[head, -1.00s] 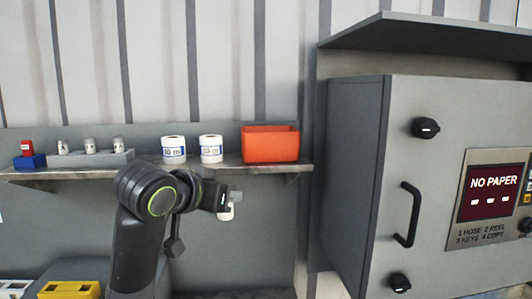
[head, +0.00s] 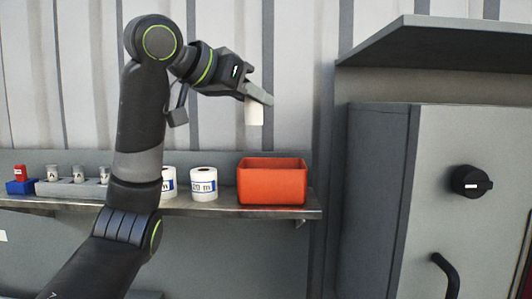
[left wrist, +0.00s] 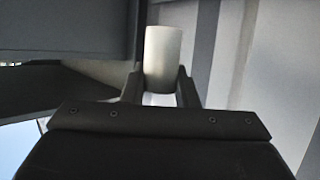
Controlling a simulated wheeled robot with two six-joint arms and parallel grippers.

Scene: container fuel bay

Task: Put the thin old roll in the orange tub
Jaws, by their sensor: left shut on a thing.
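The thin old roll (head: 254,114) is a small, plain white cylinder. My left gripper (head: 258,97) is shut on it and holds it upright in the air, above the shelf. In the left wrist view the roll (left wrist: 162,58) stands between the two fingers of the gripper (left wrist: 161,88). The orange tub (head: 271,187) is an open box at the right end of the shelf. The roll is above the tub's left part in the picture, with a clear gap between them. The tub's inside is mostly hidden by its front wall. My right gripper is not in view.
Two white rolls with blue labels stand on the metal shelf (head: 230,209) left of the tub: one (head: 203,184) clear, one (head: 169,182) partly behind my left arm. Further left are a grey holder (head: 72,188) and a blue block (head: 22,187). A grey cabinet (head: 440,190) stands right.

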